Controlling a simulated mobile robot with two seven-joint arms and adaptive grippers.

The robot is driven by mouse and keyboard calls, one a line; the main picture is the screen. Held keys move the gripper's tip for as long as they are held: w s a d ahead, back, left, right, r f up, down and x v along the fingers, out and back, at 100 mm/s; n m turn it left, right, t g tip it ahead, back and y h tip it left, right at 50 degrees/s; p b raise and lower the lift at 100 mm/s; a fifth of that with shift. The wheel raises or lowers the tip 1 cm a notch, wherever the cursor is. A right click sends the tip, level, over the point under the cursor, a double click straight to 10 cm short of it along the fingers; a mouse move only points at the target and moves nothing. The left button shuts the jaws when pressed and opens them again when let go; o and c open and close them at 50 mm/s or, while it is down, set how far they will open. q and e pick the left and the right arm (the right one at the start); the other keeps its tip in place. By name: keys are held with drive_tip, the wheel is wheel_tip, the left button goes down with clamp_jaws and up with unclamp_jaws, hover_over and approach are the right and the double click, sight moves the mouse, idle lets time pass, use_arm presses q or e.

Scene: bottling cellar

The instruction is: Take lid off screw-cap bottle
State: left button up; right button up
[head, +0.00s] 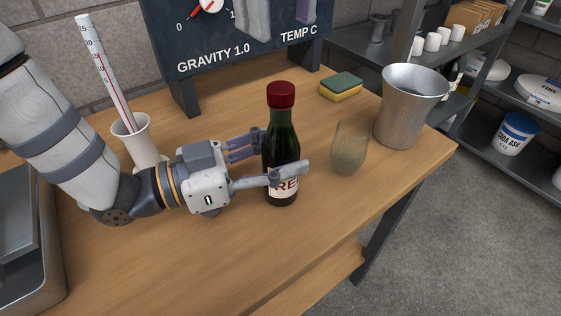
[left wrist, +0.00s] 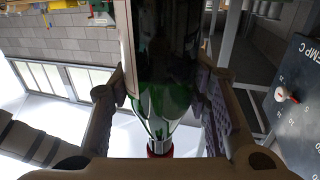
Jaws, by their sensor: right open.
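A dark green screw-cap bottle (head: 281,150) stands upright on the wooden table, with a red cap (head: 281,94) on its top and a partly covered label. My left gripper (head: 283,154) reaches in from the left with one finger behind the bottle and one across its front, shut on its body. In the left wrist view, the bottle (left wrist: 162,60) appears upside down between both finger pads, its red cap (left wrist: 160,149) at the bottom. My right gripper (head: 281,25) is at the top edge, its fingers pointing down and spread apart, empty, above and behind the cap.
A smoky glass (head: 349,148) and a metal vessel (head: 408,105) stand right of the bottle. A sponge (head: 341,87) lies behind. A white cup (head: 137,142) with a thermometer is at left. A gauge board (head: 235,57) stands at the back.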

sight(281, 86)
drive_tip(key=m, duration=1.5)
drive_tip(key=shift+m, duration=0.4)
drive_tip(key=m, duration=0.6)
drive_tip(key=shift+f+m, duration=0.1)
drive_tip(key=shift+m, duration=0.2)
wheel_tip(281, 86, down, 8)
drive_tip(key=shift+r, duration=0.1)
clamp_jaws()
drive_tip(key=shift+o, duration=0.4)
unclamp_jaws()
